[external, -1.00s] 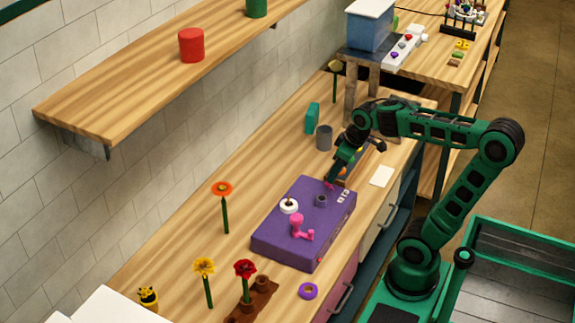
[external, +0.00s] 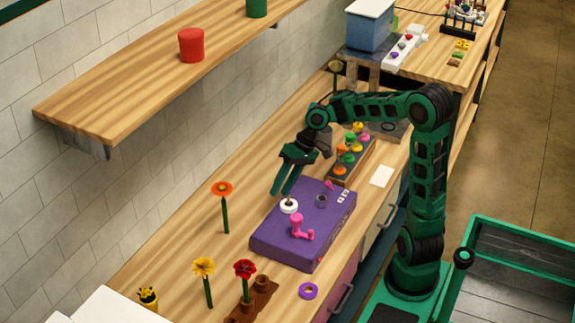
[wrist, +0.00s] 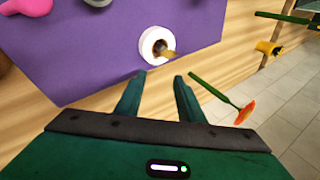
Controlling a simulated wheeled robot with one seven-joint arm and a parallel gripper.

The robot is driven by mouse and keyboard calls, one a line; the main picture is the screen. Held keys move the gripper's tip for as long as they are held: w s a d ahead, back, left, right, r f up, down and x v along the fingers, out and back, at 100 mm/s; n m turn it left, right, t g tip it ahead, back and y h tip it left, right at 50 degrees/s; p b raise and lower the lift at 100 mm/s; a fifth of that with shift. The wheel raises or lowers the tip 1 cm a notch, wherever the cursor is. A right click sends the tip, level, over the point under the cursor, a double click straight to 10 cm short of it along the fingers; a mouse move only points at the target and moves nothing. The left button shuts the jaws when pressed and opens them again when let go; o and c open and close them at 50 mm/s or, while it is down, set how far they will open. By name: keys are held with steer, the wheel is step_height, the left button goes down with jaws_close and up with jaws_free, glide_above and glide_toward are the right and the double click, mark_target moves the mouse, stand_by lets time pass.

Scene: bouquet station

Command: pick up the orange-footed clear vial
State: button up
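I cannot make out a clear vial with an orange foot for sure. A dark rack (external: 335,180) behind the purple box holds several small pieces with orange, green, yellow and pink parts. An orange piece (external: 340,171) sits at its near end; whether it belongs to a vial is too small to tell. My gripper (external: 281,192) is open and empty, pointing down above the far left side of the purple box. In the wrist view my gripper (wrist: 159,78) has its fingers apart with nothing between them, near the white ring.
The purple box (external: 275,243) carries a white ring (external: 289,206) around a thin brownish piece, a pink faucet-like piece (external: 298,228) and a grey cup (external: 321,201). An orange flower (external: 222,188) stands to the left. A white card (external: 382,176) lies right of the rack.

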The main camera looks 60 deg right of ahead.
steer(key=shift+w+d+m+y, duration=0.2)
steer(key=shift+d+m+y, duration=0.25)
steer(key=shift+m, duration=0.35)
steer(key=shift+d+r+m+y, duration=0.45)
steer(key=shift+m+y, duration=0.25)
steer(key=shift+y, duration=0.15)
steer(key=s+d+r+m+t+y, duration=0.1)
steer(key=d+r+m+t+y, duration=0.15)
steer(key=d+r+m, duration=0.2)
step_height(320, 180, up, 4)
steer(key=m+t+y, duration=0.2)
steer(key=m+t, duration=0.2)
steer(key=m, duration=0.6)
glide_above(342, 161)
steer(key=s+d, duration=0.1)
steer(key=d, duration=0.3)
steer(key=s+d+f+m+t, duration=0.2)
steer(key=s+d+f+m, duration=0.2)
steer(key=s+d+m, duration=0.25)
steer(key=shift+n+h, duration=0.5)
steer(key=shift+h, duration=0.05)
steer(key=x, duration=1)
steer(key=shift+s+a+r, duration=0.1)
steer(key=shift+s+a, duration=0.05)
steer(key=shift+a, duration=0.25)
jaws_close()
